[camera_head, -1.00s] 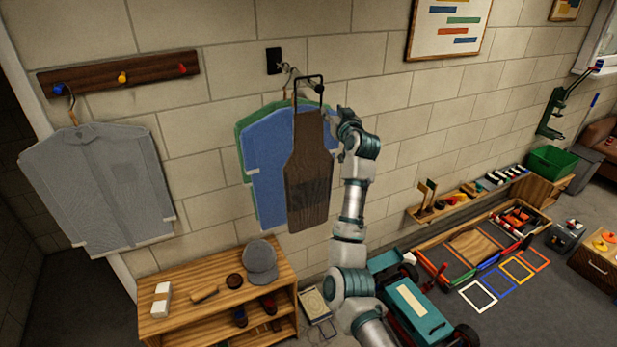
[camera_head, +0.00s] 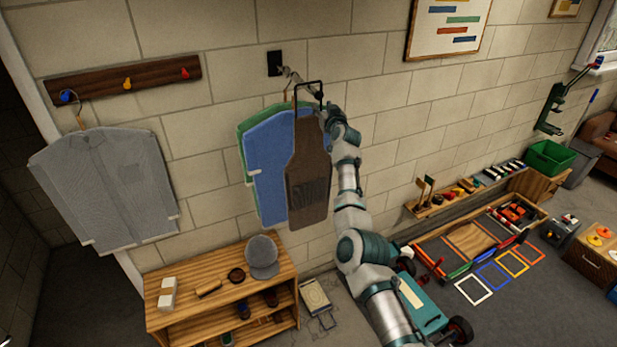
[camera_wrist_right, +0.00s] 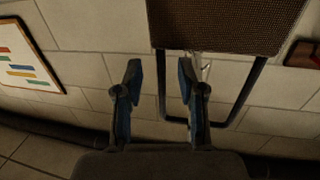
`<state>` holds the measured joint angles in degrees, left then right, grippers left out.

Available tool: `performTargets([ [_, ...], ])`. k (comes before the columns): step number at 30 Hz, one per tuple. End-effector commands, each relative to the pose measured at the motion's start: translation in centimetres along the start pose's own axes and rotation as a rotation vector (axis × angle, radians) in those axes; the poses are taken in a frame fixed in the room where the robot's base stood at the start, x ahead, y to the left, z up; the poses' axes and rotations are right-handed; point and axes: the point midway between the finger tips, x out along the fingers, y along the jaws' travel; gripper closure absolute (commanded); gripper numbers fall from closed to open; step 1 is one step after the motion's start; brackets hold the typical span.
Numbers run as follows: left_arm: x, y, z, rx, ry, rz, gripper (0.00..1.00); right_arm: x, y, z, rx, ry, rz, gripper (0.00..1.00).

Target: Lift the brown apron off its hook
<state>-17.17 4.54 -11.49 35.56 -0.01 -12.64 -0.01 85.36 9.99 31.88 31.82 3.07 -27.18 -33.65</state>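The brown apron (camera_head: 308,180) hangs on the wall by its stiff black neck loop (camera_head: 308,86), in front of blue and green garments. The loop hangs from a metal hook rail (camera_head: 292,75). My right gripper (camera_head: 326,110) is at the apron's upper right edge, beside the loop. In the right wrist view, the apron (camera_wrist_right: 225,25) is upside down at the top, and the gripper (camera_wrist_right: 160,78) is open. One side of the loop shows between its fingers; I cannot tell whether they touch it. My left gripper is not in view.
A blue garment (camera_head: 266,165) hangs close behind the apron. A grey shirt (camera_head: 105,185) hangs at left under a peg board (camera_head: 130,82). A wooden shelf (camera_head: 215,287) with a cap stands below.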

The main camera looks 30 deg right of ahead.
Motion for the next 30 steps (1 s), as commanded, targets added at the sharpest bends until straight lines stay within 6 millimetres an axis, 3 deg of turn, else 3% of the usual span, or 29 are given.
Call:
performTargets([
  [9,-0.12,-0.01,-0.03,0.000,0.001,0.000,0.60,0.18,0.02,0.14,0.000,0.000,0.001,0.63],
  [13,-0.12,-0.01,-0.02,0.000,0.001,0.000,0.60,0.17,0.02,0.12,0.000,0.000,0.001,0.96],
  [14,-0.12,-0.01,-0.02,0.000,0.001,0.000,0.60,0.17,0.02,0.12,0.000,0.000,0.001,1.00],
  [30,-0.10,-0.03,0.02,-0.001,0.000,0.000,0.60,0.13,0.05,-0.36,0.001,0.003,0.001,1.00],
])
